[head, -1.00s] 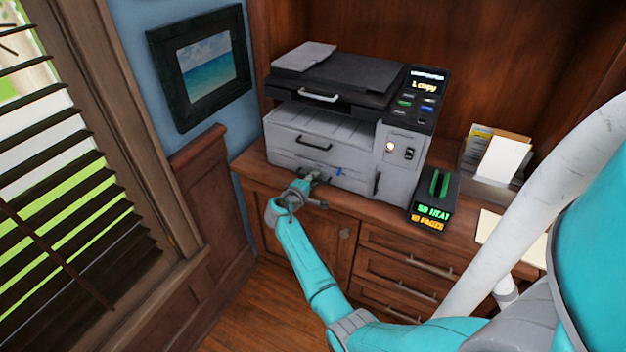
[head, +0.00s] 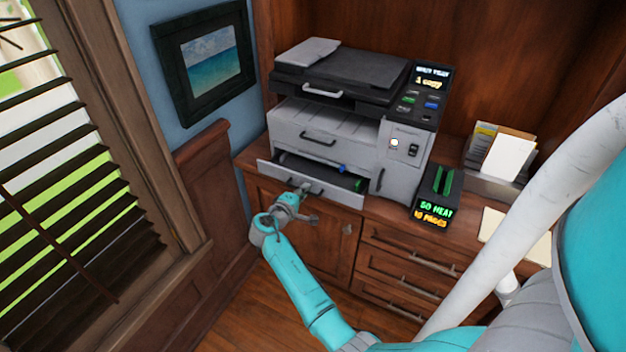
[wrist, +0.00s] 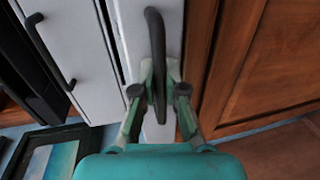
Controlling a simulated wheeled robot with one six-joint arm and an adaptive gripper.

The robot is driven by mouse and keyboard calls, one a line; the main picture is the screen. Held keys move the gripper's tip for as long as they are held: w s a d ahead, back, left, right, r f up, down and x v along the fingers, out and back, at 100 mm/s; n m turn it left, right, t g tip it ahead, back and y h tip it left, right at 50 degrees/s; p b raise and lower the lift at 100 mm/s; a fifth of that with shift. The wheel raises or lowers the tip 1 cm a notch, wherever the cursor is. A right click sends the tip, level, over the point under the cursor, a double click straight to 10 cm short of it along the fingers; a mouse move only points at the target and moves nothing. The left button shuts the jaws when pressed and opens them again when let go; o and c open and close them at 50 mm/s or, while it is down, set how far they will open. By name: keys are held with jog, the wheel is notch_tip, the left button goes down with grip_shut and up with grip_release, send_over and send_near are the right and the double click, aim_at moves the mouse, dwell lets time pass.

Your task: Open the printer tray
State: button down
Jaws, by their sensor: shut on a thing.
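The printer (head: 350,125) stands on the wood cabinet top. Its bottom tray (head: 312,183) is pulled partly out, and its dark inside shows with a blue piece near the right. My gripper (head: 300,192) is at the front of this tray. In the wrist view my gripper (wrist: 160,90) has its two fingers shut on either side of the dark tray handle (wrist: 155,40). The handle is fixed on the pale tray front (wrist: 133,45). The upper drawer (head: 325,130) of the printer is shut, and its handle shows in the wrist view (wrist: 48,50).
A black box with green slots and a lit display (head: 437,195) stands right of the printer. A paper holder (head: 500,160) is farther right. Cabinet doors and drawers (head: 410,260) lie below. A framed picture (head: 208,60) hangs on the left wall.

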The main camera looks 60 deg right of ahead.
jog(key=f+v, duration=0.2)
jog(key=v, duration=0.7)
jog(key=f+v, duration=0.1)
jog(key=v, duration=0.8)
jog(key=shift+s+a+f, duration=0.2)
jog(key=shift+a+f, duration=0.15)
jog(key=shift+a, duration=0.3)
jog(key=c, duration=1.5)
grip_release()
jog(key=v, duration=1.2)
jog(key=shift+f, duration=0.1)
